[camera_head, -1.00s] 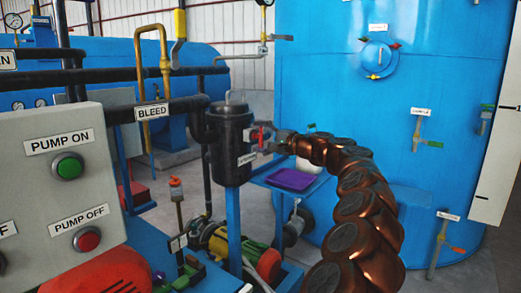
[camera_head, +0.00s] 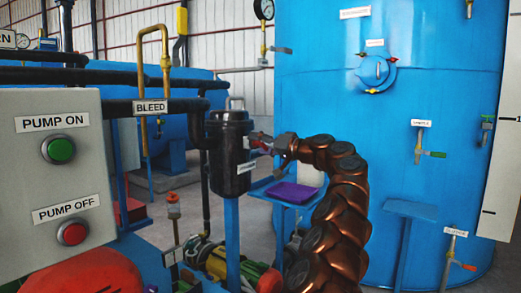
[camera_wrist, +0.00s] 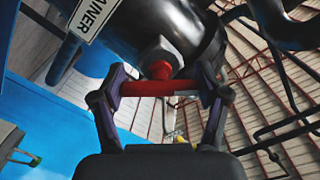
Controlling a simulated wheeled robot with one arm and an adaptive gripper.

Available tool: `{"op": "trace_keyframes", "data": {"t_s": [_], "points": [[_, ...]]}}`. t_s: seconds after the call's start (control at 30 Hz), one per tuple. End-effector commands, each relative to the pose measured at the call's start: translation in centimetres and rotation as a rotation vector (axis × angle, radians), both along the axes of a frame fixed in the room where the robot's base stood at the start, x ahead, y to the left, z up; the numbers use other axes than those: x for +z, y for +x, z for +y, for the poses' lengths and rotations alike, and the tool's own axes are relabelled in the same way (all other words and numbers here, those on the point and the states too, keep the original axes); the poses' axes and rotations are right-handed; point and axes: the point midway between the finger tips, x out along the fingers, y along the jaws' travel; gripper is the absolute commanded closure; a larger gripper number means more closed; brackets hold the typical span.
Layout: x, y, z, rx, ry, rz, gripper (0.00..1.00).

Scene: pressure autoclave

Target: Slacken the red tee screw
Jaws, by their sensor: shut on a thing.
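The red tee screw (camera_wrist: 158,84) shows in the wrist view as a red crossbar on a short red stem. The stem runs into a pale nut-like boss (camera_wrist: 160,53) on the black strainer (camera_wrist: 212,28). My gripper (camera_wrist: 160,88) has one finger at each end of the crossbar and is shut on it. In the head view, the black strainer (camera_head: 231,150) stands on a blue post, and my gripper (camera_head: 264,143) reaches its right side from the right. The screw is mostly hidden there by my fingers.
A purple tray (camera_head: 290,193) lies on a blue stand just below my gripper. A grey pump panel (camera_head: 60,180) stands at left, and a black BLEED pipe (camera_head: 160,106) leads toward the strainer. A big blue tank (camera_head: 400,70) fills the right behind my arm.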

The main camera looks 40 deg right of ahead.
Motion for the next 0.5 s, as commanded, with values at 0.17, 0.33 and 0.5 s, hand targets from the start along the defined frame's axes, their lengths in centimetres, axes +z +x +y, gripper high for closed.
{"op": "trace_keyframes", "data": {"t_s": [0.17, 0.33, 0.5], "points": [[-0.26, 0.04, -0.02, 0.001, -0.097, -0.030, 0.61], [-0.30, 0.10, 0.03, 0.003, -0.153, -0.048, 0.61], [-0.19, 0.08, 0.02, 0.001, -0.181, -0.060, 0.61]]}}
